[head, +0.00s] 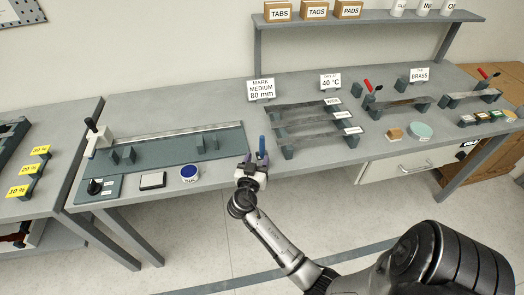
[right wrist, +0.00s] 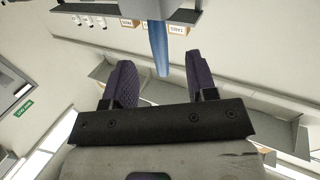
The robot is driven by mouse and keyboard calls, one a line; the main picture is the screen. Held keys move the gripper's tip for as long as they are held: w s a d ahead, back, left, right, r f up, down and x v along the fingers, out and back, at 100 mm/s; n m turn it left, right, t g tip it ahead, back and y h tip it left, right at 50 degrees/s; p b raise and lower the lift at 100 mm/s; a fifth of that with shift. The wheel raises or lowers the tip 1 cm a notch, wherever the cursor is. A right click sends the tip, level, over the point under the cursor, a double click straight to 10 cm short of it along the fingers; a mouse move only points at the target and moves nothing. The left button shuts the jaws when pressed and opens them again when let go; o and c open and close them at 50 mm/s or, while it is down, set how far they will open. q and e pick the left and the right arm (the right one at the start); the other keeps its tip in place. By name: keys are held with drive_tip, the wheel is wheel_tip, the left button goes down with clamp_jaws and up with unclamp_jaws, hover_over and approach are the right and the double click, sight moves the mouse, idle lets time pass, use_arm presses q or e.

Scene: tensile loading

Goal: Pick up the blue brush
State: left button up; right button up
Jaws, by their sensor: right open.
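The blue brush (head: 262,145) shows as a narrow blue upright shape at the front edge of the middle bench, just beyond my right gripper (head: 252,165). In the right wrist view the blue brush (right wrist: 158,48) comes down from the top toward the gap between the two dark fingers of my right gripper (right wrist: 157,72). The fingers are apart, and I see neither of them closed on it. The far end of the brush is hidden or cut off. My left gripper is not in view.
The middle bench (head: 215,90) holds a teal fixture plate (head: 190,146), a round blue-topped pot (head: 189,173) and a dark-framed pad (head: 152,180). Metal strips on supports (head: 305,122) lie to the right. A raised shelf (head: 375,24) stands behind. Open floor lies in front.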

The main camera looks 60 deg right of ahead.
sight(261, 151)
drive_tip(key=shift+f+x, duration=0.1)
drive_tip(key=shift+x, duration=1.45)
drive_tip(key=shift+f+x, duration=0.15)
drive_tip(key=shift+x, duration=1.4)
drive_tip(key=shift+s, duration=0.1)
drive_tip(key=shift+c, duration=0.4)
clamp_jaws()
